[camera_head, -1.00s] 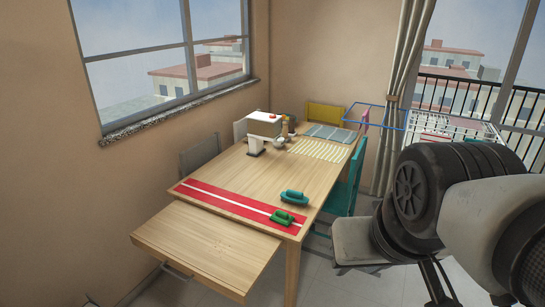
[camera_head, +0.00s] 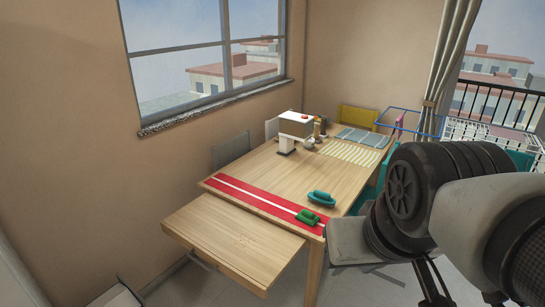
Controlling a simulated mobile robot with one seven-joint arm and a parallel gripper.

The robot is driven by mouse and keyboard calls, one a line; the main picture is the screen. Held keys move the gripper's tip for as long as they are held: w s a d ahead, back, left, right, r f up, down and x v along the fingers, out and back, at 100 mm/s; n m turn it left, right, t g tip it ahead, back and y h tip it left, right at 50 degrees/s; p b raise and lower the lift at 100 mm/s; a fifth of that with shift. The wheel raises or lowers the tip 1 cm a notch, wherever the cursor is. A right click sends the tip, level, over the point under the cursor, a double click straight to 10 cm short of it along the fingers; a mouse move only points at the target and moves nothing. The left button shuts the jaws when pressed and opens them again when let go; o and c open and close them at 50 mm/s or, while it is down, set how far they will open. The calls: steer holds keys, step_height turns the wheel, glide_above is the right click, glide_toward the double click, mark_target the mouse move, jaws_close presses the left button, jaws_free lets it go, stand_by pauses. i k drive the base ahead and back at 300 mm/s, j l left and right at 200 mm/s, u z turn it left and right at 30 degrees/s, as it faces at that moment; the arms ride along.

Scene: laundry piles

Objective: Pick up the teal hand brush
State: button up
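The teal hand brush (camera_head: 321,197) lies on the wooden table (camera_head: 264,176), just behind the red runner with a white stripe (camera_head: 262,203). A smaller green brush-like item (camera_head: 307,217) sits in front of it on the runner's right end, close to the table's front right corner. My arm fills the lower right of the head view, well to the right of the brush and apart from it. Only dark parts near my gripper (camera_head: 437,285) show at the bottom edge; its fingertips cannot be made out clearly.
A pulled-out wooden leaf (camera_head: 230,240) extends at the table's front. A white sewing-machine-like device (camera_head: 288,138), small bottles, and striped cloths (camera_head: 350,153) stand or lie at the back. Chairs surround the table, one grey seat (camera_head: 355,240) at right. A drying rack (camera_head: 470,130) stands by the window.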

mark_target(317, 195)
steer(key=i+l+u, duration=0.1)
steer(key=u, duration=0.35)
steer(key=l+u, duration=0.25)
steer(key=u, duration=0.2)
steer(key=i+l+u, duration=0.1)
steer(key=u, duration=0.3)
steer(key=l+u, duration=0.3)
steer(key=l, duration=0.3)
steer(key=l+u, duration=0.35)
steer(key=l, duration=0.25)
steer(key=l+u, duration=0.1)
steer(key=l, duration=0.25)
steer(key=k+l+u, duration=0.1)
steer(key=l, duration=0.3)
steer(key=k+l+u, duration=0.1)
steer(key=l, duration=0.25)
steer(key=k+l, duration=0.1)
steer(key=l, duration=0.25)
steer(key=k+l, duration=0.1)
steer(key=l, duration=0.3)
steer(key=k+l, duration=0.1)
steer(key=l, duration=0.25)
steer(key=i+l, duration=0.1)
steer(key=l, duration=0.2)
steer(key=i+l, duration=0.1)
steer(key=l, duration=0.2)
steer(key=i+l, duration=0.1)
steer(key=l, duration=0.2)
